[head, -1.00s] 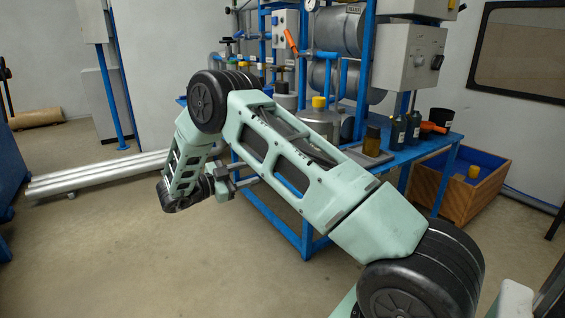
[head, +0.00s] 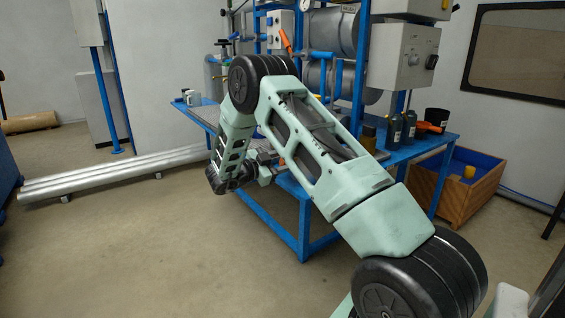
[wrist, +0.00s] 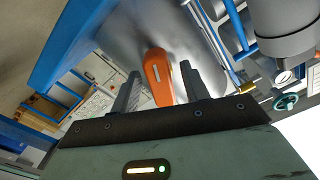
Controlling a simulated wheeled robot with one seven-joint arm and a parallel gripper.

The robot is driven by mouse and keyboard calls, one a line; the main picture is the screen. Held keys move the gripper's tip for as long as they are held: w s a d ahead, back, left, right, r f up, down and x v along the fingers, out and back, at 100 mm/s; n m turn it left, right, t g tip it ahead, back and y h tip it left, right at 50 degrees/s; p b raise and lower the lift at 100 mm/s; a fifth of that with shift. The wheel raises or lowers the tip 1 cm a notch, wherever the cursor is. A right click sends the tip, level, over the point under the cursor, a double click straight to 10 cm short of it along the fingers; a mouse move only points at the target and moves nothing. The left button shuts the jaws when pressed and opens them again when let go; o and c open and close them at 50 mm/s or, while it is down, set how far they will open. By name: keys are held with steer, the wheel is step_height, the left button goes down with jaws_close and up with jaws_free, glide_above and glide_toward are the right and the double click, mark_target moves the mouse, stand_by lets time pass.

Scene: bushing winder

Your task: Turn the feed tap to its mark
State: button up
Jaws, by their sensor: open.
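An orange lever handle (wrist: 157,78) shows in the wrist view in front of a grey metal surface. It appears between the two dark fingers of my gripper (wrist: 161,84), which stand apart with clear gaps beside the handle. Whether the fingers reach around it in depth, I cannot tell. In the head view my gripper (head: 268,166) is at the front of the blue bench, partly hidden by my arm, with a bit of orange (head: 282,162) beside it. Another orange lever (head: 287,41) stands higher on the rack. No tap mark can be made out.
The blue bench (head: 425,147) carries dark bottles (head: 395,130) at its right. A wooden crate (head: 455,185) stands on the floor to the right. The floor at front left is clear.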

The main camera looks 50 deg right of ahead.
jaws_close()
steer(key=c, duration=1)
jaws_free()
steer(key=c, duration=1)
jaws_free()
steer(key=shift+m, duration=0.4)
steer(key=c, duration=1)
jaws_free()
steer(key=shift+f+m+b, duration=0.1)
steer(key=shift+m+b, duration=0.65)
steer(key=shift+m, duration=0.25)
steer(key=c, duration=1)
jaws_free()
steer(key=m+b, duration=0.3)
steer(key=m, duration=0.1)
steer(key=shift+w, duration=0.1)
steer(key=c, duration=1)
jaws_free()
steer(key=m+b, duration=0.3)
steer(key=m, duration=0.1)
steer(key=c, duration=1)
jaws_free()
steer(key=shift+m+b, duration=0.7)
steer(key=shift+m, duration=0.2)
steer(key=c, duration=1)
jaws_free()
steer(key=shift+r, duration=0.2)
